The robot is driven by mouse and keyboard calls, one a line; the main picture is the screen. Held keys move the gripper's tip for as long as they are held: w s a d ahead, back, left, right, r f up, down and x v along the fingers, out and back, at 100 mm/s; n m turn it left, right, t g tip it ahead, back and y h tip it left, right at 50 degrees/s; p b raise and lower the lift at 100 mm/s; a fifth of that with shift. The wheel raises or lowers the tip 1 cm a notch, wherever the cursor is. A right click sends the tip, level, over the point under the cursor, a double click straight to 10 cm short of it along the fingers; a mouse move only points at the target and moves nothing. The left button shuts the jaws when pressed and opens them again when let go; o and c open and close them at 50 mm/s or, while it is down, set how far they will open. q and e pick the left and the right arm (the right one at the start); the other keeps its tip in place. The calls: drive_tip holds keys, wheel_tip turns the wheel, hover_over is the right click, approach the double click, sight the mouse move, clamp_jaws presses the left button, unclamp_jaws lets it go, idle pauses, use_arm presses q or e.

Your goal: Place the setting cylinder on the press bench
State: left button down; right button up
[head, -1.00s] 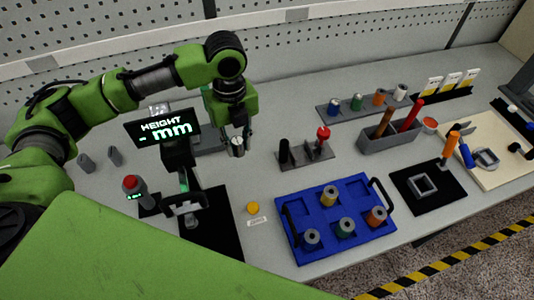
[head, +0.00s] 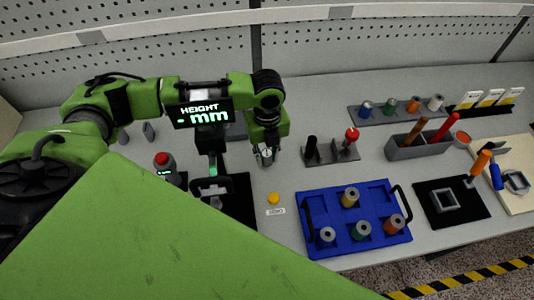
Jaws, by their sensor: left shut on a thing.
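My left gripper (head: 265,154) points down over the bench, left of the small rack. It is shut on a small silvery cylinder (head: 267,160), which looks like the setting cylinder; the fingers partly hide it. I cannot tell whether the cylinder touches the bench top. The press (head: 211,167) stands to the left of the gripper, with a display (head: 203,113) reading "HEIGHT - mm" and a black base plate (head: 240,205). My own green body hides part of that base. My right gripper is not in view.
A yellow disc (head: 273,198) and label lie in front of the gripper. A blue tray (head: 375,249) with several spools stands to the right. A small rack (head: 333,156) holds black and red-topped pieces. A red-topped device (head: 163,163) stands left of the press.

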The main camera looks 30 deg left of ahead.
sight(267, 153)
use_arm(q)
drive_tip(key=c, duration=1.7)
unclamp_jaws()
wheel_tip(267, 153, up, 12)
drive_tip(key=b, duration=0.2)
drive_tip(key=shift+r+b, duration=0.1)
drive_tip(key=shift+b, duration=0.2)
